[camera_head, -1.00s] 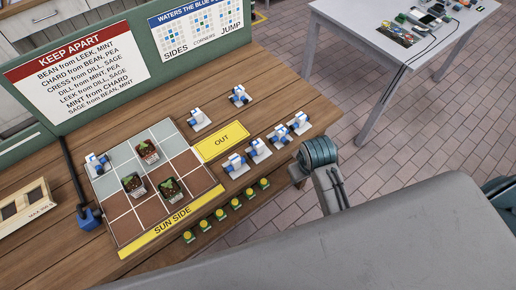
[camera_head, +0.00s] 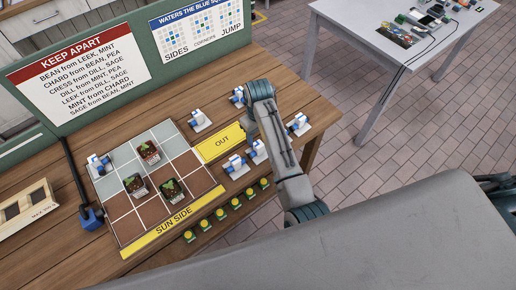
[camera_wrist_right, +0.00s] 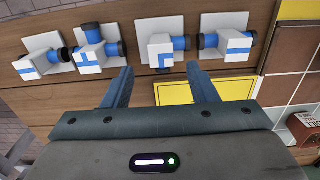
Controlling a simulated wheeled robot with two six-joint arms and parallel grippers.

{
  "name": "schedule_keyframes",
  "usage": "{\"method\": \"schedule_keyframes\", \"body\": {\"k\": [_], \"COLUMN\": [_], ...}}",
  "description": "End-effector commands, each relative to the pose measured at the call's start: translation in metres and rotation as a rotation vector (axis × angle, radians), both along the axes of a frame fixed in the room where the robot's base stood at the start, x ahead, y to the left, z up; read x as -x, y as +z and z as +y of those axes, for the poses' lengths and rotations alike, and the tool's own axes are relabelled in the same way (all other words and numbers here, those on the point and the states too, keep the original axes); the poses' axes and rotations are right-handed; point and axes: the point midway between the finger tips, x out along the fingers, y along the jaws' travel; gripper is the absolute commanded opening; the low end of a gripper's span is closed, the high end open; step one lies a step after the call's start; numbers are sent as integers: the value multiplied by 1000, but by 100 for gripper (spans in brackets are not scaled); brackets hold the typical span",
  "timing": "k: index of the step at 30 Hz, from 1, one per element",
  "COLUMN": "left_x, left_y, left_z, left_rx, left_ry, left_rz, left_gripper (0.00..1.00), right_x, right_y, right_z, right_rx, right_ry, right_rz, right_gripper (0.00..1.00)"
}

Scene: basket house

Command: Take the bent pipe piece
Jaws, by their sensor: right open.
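White blocks with blue pipe stubs stand on white plates along the table's front right. In the right wrist view, the one with an L-shaped blue mark looks like the bent pipe piece (camera_wrist_right: 162,55); in the head view it seems to be this piece (camera_head: 258,152), beside the yellow OUT card (camera_head: 220,141). My right gripper (camera_wrist_right: 159,68) is open and empty, its fingers pointing toward that piece, one to each side in the picture. Touching is not visible. My right arm hides part of the row in the head view. My left gripper is not in view.
Similar pieces stand on both sides, a straight-marked one (camera_wrist_right: 228,45) and another (camera_wrist_right: 92,45) close by. A tiled grid (camera_head: 127,205) holds several pots and a pipe piece. Small yellow-green items (camera_head: 221,214) line the front edge. Signboards stand at the back.

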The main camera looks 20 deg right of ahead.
Motion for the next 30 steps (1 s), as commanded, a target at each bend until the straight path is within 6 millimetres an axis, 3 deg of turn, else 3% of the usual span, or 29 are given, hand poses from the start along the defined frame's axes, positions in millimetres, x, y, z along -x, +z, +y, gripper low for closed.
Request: {"method": "schedule_keyframes", "body": {"k": [7, 15, 24, 30], "left_x": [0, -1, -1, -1], "left_y": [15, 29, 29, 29], "left_z": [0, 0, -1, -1], "left_rx": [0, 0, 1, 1], "left_ry": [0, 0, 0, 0], "left_rz": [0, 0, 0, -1], "left_gripper": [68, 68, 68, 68], "right_x": [2, 2, 2, 2], "right_y": [-17, -54, -60, -60], "right_z": [0, 1, 1, 1], "right_rx": [-1, -1, -1, -1], "right_ry": [0, -1, -1, -1], "right_rz": [3, 1, -2, -2], "right_gripper": [53, 53, 53, 13]}}
